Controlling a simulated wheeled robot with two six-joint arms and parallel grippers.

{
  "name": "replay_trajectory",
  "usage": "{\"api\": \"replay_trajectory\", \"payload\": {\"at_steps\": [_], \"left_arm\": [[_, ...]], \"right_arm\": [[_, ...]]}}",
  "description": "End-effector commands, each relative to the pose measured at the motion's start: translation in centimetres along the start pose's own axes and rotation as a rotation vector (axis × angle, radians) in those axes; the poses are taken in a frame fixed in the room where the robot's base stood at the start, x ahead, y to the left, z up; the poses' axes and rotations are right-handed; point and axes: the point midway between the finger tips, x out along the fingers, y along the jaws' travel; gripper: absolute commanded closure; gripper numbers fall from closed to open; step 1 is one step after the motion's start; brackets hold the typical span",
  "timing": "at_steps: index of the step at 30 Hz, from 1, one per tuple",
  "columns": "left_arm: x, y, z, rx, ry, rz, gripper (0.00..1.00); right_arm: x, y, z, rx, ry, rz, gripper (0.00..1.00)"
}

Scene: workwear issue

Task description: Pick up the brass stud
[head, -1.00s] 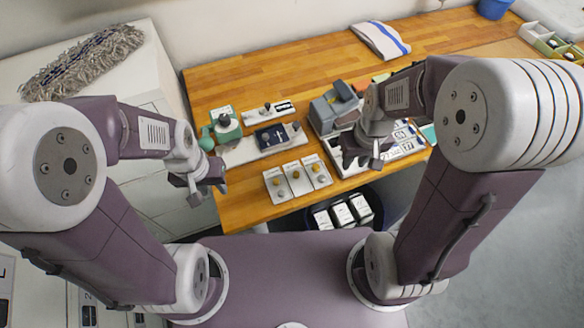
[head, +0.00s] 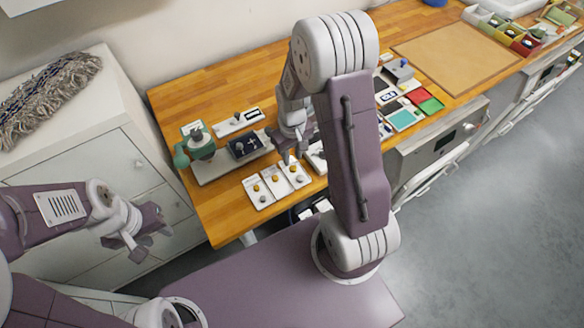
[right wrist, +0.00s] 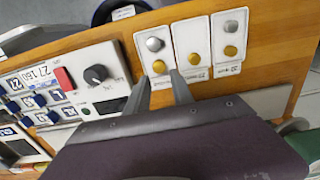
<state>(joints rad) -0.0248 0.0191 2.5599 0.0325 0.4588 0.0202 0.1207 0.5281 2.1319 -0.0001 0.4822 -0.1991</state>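Three white cards with round studs lie side by side at the table's front edge: a left card (head: 250,201), a middle card (head: 277,193) and a right card (head: 299,184). The right wrist view shows yellow-gold studs on the cards and a silver stud (right wrist: 155,44). A brass-coloured stud (right wrist: 159,66) sits below the silver one, on the same card. Which stud the task names, I cannot tell. My right gripper (right wrist: 160,82) is open and empty, its tips close to that stud, one on either side. My left gripper (head: 148,246) is open and empty, left of the table.
A panel with a black knob (right wrist: 96,74) and a red block (right wrist: 65,78) lies beside the cards. A tan mat (head: 455,62) is clear.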

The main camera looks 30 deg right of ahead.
Motion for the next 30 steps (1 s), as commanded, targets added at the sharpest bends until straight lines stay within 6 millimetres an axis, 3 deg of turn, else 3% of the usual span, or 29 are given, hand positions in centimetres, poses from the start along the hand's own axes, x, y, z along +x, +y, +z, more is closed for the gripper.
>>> {"api": "replay_trajectory", "payload": {"at_steps": [9, 17, 20, 21, 30], "left_arm": [[-0.8, 0.0, -0.1, 0.0, 0.0, 0.0, 0.64], [-0.7, 0.0, -0.1, 0.0, 0.0, 0.0, 0.64], [-0.7, 0.0, -0.1, 0.0, 0.0, 0.0, 0.64], [-0.7, 0.0, -0.1, 0.0, 0.0, 0.0, 0.64], [-0.7, 0.0, -0.1, 0.0, 0.0, 0.0, 0.64]], "right_arm": [[4.6, 0.0, 0.3, 0.0, -0.003, -0.001, 0.72], [5.2, 0.0, 0.3, 0.0, 0.001, 0.0, 0.72], [5.2, 0.0, 0.3, 0.0, 0.001, 0.0, 0.97], [5.1, 0.0, 0.3, 0.0, 0.001, 0.0, 1.0], [5.1, 0.0, 0.3, 0.0, 0.001, 0.0, 1.0]]}}
